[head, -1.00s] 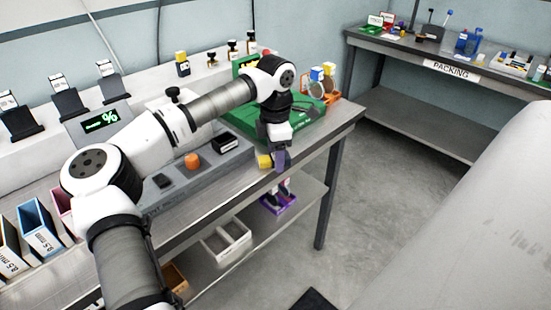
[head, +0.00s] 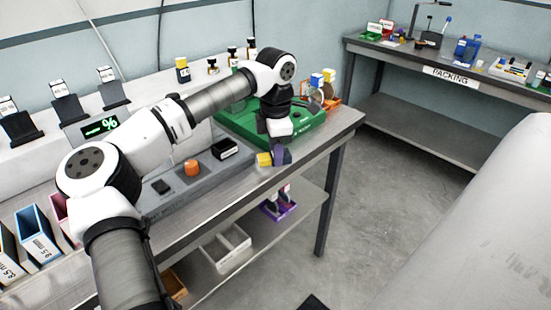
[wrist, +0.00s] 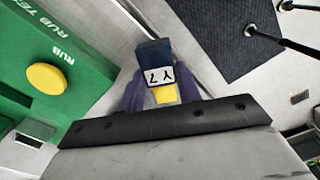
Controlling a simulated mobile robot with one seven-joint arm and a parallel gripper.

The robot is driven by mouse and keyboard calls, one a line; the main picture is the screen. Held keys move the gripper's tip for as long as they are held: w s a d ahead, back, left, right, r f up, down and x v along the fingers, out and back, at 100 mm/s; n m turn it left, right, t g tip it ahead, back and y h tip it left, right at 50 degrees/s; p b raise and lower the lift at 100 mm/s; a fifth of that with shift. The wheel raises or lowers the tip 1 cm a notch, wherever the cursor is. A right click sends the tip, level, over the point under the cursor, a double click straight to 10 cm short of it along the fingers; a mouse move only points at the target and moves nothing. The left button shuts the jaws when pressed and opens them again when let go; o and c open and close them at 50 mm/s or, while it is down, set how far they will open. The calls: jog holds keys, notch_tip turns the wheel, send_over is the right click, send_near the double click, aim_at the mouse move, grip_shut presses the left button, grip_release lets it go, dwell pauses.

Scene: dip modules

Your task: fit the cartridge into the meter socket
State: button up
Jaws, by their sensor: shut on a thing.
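My gripper (head: 280,157) has purple fingers and hangs over the front edge of the steel bench. It is shut on the cartridge (head: 264,160), which shows yellow on its left side. In the wrist view the cartridge (wrist: 154,60) has a dark blue end, a white label with dark marks and a yellow part between the fingers. The meter with a green % display (head: 98,126) stands at the left on the bench's back part. A long grey base (head: 205,167) lies in front of my arm. I cannot tell which opening is the meter socket.
The grey base carries an orange knob (head: 192,168) and a black block (head: 224,148). A green rub tester (head: 305,128) sits behind my gripper, its yellow button (wrist: 46,77) showing in the wrist view. A purple bin (head: 278,208) is on the lower shelf. Open floor lies right.

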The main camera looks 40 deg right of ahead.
notch_tip(320, 180, up, 17)
jog(key=shift+r, duration=0.2)
